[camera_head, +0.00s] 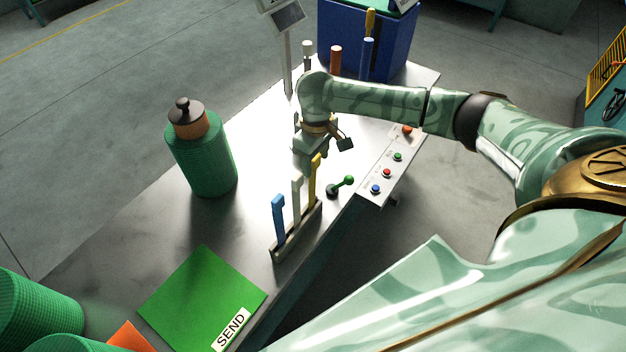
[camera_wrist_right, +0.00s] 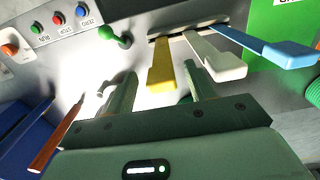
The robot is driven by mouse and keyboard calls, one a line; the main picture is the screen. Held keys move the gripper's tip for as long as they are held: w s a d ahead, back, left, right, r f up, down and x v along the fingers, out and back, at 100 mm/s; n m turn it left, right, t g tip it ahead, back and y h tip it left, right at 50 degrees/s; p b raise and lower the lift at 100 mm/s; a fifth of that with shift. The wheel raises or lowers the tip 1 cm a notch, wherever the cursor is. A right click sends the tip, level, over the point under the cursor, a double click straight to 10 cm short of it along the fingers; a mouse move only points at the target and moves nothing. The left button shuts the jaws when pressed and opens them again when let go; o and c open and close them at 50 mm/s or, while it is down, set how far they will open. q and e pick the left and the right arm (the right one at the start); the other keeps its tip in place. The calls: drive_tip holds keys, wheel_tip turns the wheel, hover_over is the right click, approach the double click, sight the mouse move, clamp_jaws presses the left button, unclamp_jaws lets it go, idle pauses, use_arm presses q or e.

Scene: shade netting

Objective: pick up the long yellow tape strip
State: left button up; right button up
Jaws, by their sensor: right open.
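The yellow tape strip (camera_head: 314,182) stands upright in a narrow slotted holder (camera_head: 283,250) on the metal table, at the holder's far end. A white strip (camera_head: 296,200) and a blue strip (camera_head: 279,218) stand beside it. My right gripper (camera_head: 325,146) is open and empty, just beyond the yellow strip. In the right wrist view the yellow strip (camera_wrist_right: 160,72) shows between the two fingertips (camera_wrist_right: 164,78), apart from both. The white strip (camera_wrist_right: 216,58) and blue strip (camera_wrist_right: 265,45) are to its right. My left gripper is not in view.
A control panel (camera_head: 378,186) with several buttons and a green lever (camera_head: 341,186) are right of the holder. A green mesh roll (camera_head: 203,165) stands at left. A green SEND mat (camera_head: 195,295) lies in front. A blue bin (camera_head: 350,40) stands behind.

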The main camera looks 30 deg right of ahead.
wheel_tip(320, 180, down, 5)
drive_tip(key=shift+w+a+r+b, duration=0.1)
drive_tip(key=shift+r+b, duration=0.1)
drive_tip(key=shift+b, duration=0.65)
drive_tip(key=shift+r, duration=0.1)
drive_tip(key=shift+c, duration=0.9)
clamp_jaws()
